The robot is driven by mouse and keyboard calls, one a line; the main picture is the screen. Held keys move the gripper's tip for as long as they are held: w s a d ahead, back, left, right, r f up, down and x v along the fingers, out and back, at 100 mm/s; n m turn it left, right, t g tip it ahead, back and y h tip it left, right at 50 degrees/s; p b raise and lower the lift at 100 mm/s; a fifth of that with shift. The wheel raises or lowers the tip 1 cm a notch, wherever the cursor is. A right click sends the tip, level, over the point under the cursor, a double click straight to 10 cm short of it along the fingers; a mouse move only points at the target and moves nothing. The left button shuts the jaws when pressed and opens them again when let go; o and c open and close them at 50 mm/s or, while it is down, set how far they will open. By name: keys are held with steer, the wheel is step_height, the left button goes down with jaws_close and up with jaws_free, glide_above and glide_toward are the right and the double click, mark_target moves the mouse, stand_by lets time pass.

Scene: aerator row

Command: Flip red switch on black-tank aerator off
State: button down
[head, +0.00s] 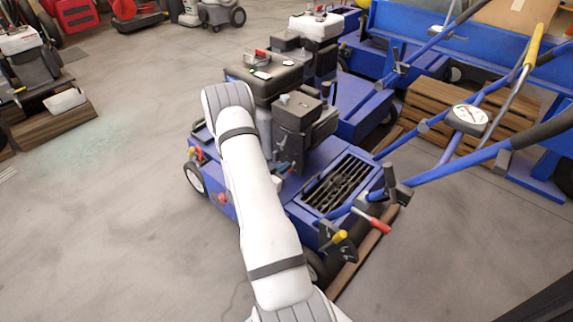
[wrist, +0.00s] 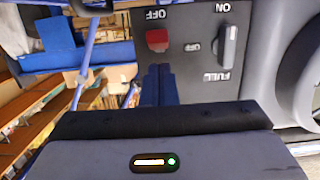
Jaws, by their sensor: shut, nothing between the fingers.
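The red switch (wrist: 157,40) shows in the wrist view on a dark grey engine panel (wrist: 190,75), beside a printed OFF label. My gripper (wrist: 158,68) is shut and empty, with its two dark blue fingers side by side. Their tips sit just below the switch in the picture; I cannot tell whether they touch it. In the head view the blue aerator with the black tank (head: 284,78) stands at centre, partly covered by my white arm. The red switch and my gripper cannot be made out there.
A grey lever (wrist: 229,46) with ON, OFF and FULL labels sits right of the switch. Another aerator with a white tank (head: 316,27) stands close behind. Blue handlebars (head: 470,115) cross the right side.

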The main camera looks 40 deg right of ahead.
steer(key=a+r+p, duration=0.1)
steer(key=a+p, duration=0.1)
steer(key=a, duration=0.5)
steer(key=shift+s+a, duration=0.35)
steer(key=shift+r, duration=0.1)
